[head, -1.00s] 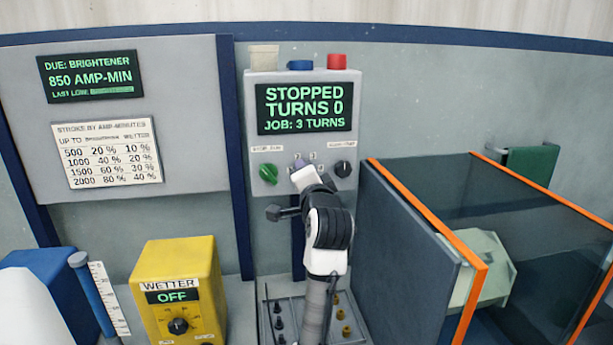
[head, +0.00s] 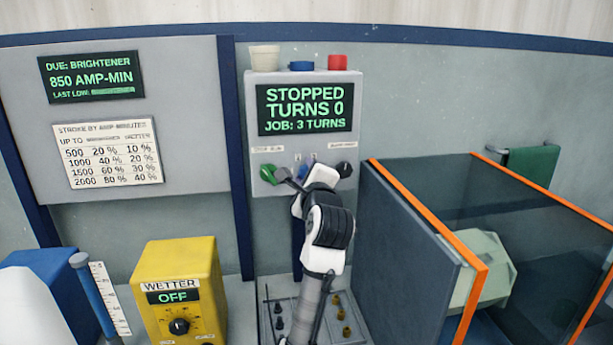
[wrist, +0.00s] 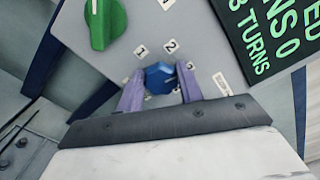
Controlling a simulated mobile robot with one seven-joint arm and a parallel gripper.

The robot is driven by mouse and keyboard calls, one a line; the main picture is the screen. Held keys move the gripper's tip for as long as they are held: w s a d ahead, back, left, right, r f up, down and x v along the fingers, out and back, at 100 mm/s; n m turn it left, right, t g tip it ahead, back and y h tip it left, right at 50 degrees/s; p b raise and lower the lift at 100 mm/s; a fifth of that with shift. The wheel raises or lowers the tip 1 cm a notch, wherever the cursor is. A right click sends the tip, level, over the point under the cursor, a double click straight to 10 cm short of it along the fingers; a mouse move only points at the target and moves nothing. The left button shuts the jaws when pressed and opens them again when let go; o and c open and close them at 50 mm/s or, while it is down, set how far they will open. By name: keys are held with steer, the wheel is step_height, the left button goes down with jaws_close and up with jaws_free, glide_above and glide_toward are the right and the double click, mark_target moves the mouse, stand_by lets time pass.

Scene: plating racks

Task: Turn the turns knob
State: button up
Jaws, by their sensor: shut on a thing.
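The blue turns knob (wrist: 160,77) sits on the grey control box (head: 258,100), with labels 1, 2 and 3 around it in the wrist view. My gripper (wrist: 160,84) has its two purple fingers on either side of the knob and is shut on it. Which label the knob points at is hard to tell. In the head view my gripper (head: 302,172) is at the lower middle of the box, and my wrist hides most of the knob. The box's screen (head: 305,109) reads STOPPED, TURNS 0, JOB: 3 TURNS.
A green knob (head: 260,174) is left of my gripper and a black knob (head: 344,169) is close on its right. An orange-edged tank (head: 415,250) stands to the right. A yellow WETTER box (head: 205,265) stands lower left.

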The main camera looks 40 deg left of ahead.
steer(key=shift+m, duration=1.6)
steer(key=o, duration=1)
steer(key=b+v, duration=0.5)
steer(key=v, duration=0.8)
steer(key=shift+s+d, duration=0.2)
steer(key=shift+d, duration=0.2)
